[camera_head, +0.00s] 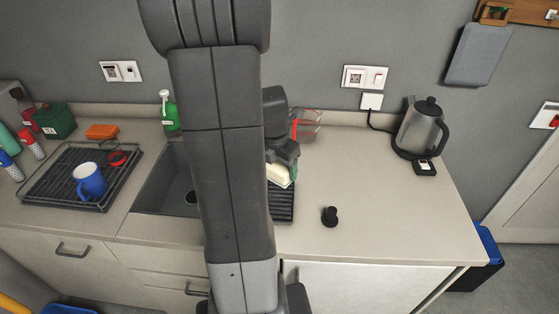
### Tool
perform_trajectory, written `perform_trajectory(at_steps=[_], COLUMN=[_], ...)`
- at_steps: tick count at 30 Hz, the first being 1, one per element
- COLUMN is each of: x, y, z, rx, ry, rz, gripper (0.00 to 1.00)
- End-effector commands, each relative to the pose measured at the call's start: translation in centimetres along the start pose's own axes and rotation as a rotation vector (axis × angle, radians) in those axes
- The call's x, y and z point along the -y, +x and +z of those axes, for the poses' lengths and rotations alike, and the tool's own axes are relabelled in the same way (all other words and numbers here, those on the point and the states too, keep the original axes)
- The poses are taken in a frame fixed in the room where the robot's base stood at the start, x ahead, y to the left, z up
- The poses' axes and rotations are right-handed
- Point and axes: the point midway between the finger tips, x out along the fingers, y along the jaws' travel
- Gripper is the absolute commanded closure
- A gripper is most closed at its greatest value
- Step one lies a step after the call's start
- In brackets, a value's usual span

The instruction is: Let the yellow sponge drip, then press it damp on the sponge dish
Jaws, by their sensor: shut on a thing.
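The pale yellow sponge (278,174) is in my gripper (283,160), which is shut on it. My gripper points down above the black ribbed rack (284,206) just right of the sink (168,185). My arm covers the rack's left part and the sink's right part. I cannot tell whether the sponge touches the rack or hangs above it, or whether it drips. I cannot make out the sponge dish for certain. A flat orange item (101,131) lies at the back left of the counter.
A drying rack (60,198) with a blue mug (90,181) stands left. A green soap bottle (169,112) is behind the sink. A clear measuring jug (308,123) stands behind my gripper. A black knob-like item (330,216) and a kettle (420,128) are right, with free counter between.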

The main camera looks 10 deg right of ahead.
Motion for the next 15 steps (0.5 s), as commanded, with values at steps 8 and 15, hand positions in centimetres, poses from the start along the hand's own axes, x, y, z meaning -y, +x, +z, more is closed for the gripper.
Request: perform_trajectory(at_steps=[8, 15], x=[0.0, 0.0], y=[4.0, 6.5], z=[-0.6, -1.0], rx=[0.0, 0.0], ry=[0.0, 0.0], rz=[0.0, 0.0], gripper=[0.48, 0.48])
